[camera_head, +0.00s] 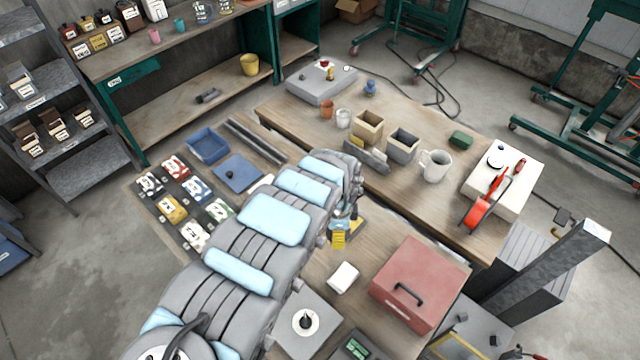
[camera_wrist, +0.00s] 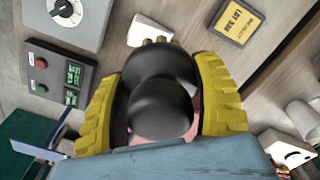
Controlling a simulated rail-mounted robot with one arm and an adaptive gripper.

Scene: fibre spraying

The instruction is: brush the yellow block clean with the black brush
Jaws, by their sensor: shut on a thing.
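My gripper (camera_head: 341,238) has yellow ridged fingers and hangs over the middle of the near workbench. In the wrist view my gripper (camera_wrist: 160,85) is shut on a dark, rounded object, apparently the black brush (camera_wrist: 160,105). A flat yellow labelled piece (camera_wrist: 240,22) in a dark frame lies on the bench, apart from the fingers. I cannot tell whether it is the yellow block. It is hidden behind my arm in the head view.
A white block (camera_head: 343,277) and a red toolbox (camera_head: 420,283) stand close by on the bench. A dial device (camera_head: 305,321) and a panel with a green display (camera_head: 356,348) are in front. A blue tray (camera_head: 208,145) and several labelled boxes lie left. The rear bench holds cups and bins.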

